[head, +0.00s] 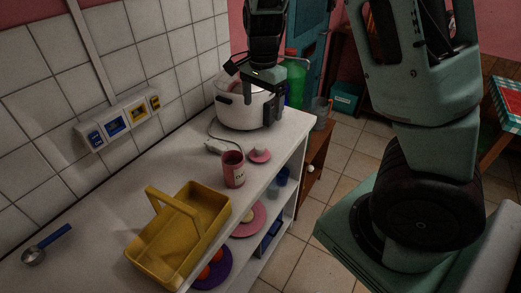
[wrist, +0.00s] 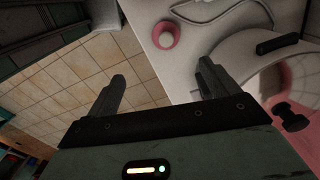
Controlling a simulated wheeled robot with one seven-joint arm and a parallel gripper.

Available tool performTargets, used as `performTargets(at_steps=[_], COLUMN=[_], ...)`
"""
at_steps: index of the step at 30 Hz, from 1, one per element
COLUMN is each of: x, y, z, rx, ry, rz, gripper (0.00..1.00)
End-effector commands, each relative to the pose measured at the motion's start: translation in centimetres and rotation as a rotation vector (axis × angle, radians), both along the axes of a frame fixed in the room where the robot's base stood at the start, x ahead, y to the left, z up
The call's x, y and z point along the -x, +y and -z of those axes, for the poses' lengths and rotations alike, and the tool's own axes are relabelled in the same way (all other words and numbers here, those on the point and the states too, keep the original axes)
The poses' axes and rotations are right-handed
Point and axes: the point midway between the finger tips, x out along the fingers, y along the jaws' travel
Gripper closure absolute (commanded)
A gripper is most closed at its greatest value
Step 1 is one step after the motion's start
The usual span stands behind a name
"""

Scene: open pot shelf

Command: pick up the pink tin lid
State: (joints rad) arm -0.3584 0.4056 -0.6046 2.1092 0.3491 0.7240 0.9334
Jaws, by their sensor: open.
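The pink tin lid (head: 260,156) is a small round pink disc with a paler knob. It lies on the white shelf top near its right edge, just right of and behind the pink tin (head: 233,170). In the wrist view the lid (wrist: 166,35) shows near the top, beyond the fingertips and roughly between their lines. My gripper (head: 259,92) is above the shelf's far end, by the white pot, apart from the lid. In the wrist view my gripper (wrist: 162,80) is open, with nothing between its fingers.
The white pot (head: 237,115) stands close by my gripper at the far end. A yellow basket (head: 217,222) stands nearer on the shelf top (head: 110,226), with a ladle (head: 47,244) to its left. A cable lies near the lid. The tiled floor is open to the right.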

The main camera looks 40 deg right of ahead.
Motion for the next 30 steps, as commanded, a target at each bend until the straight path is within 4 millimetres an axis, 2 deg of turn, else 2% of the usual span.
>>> performTargets(at_steps=[15, 18, 26, 30], x=[0.1, 0.0, -0.3, -0.7], y=[-0.3, -0.3, -0.3, -0.4], z=[9.8, 11.1, 12.8, 14.7], rx=[0.002, 0.002, 0.002, 0.003], ry=[0.006, 0.004, 0.002, 0.005], rz=[0.016, 0.014, 0.013, 0.013], gripper=[0.13, 0.13, 0.13, 0.13])
